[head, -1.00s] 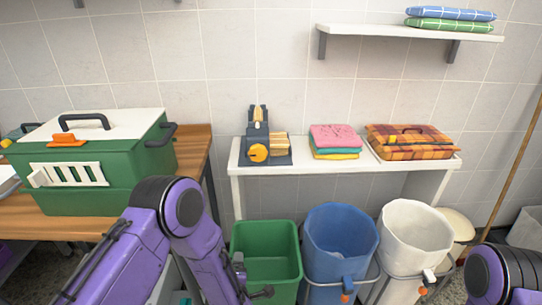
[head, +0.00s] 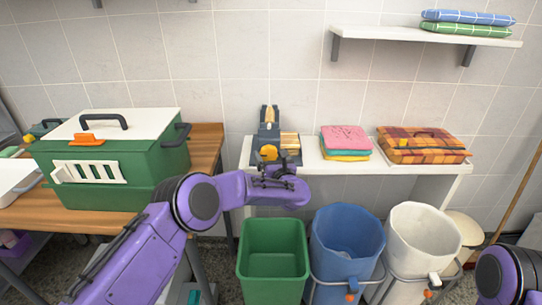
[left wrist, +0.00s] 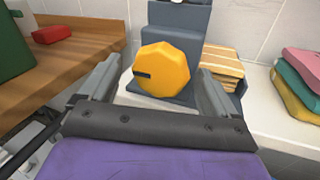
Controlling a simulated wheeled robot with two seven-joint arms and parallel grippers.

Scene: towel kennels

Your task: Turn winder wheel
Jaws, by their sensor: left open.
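The winder is a dark grey device (head: 268,122) on the white side table, with a round orange-yellow wheel (head: 268,152) on its front. In the left wrist view the wheel (left wrist: 163,72) has a dark slot or mark at its left side. My left gripper (head: 278,163) is in front of the winder. In the left wrist view its two fingers (left wrist: 155,92) are open, one to each side of the wheel, with a gap on both sides. They hold nothing. Part of the wheel is hidden by the gripper in the head view. My right gripper is not in view.
Beside the winder lie tan striped folded cloth (head: 290,144), a stack of towels (head: 345,141) and a plaid orange case (head: 424,145). A green bin (head: 272,262), a blue bin (head: 346,245) and a white bin (head: 420,238) stand below. A green kennel (head: 110,150) stands left.

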